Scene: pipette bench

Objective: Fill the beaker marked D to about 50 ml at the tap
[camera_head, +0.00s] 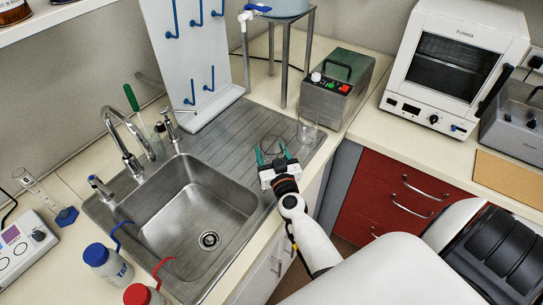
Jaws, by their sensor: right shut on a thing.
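My right gripper (272,152) reaches in from the lower right, over the front right part of the steel drainboard. Its green-tipped fingers are shut on a clear glass beaker (271,143), of which mainly the thin rim shows; no letter or water level can be read on it. A second clear beaker (307,131) stands on the drainboard just right of the gripper. The arched steel tap (124,128) stands at the back of the sink (205,215), well left of the gripper. No water stream is visible. My left gripper is not in view.
A white peg rack (188,70) stands behind the drainboard. A grey box with buttons (338,88) and a stand (284,60) bearing a vessel are behind the gripper. The basin is empty.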

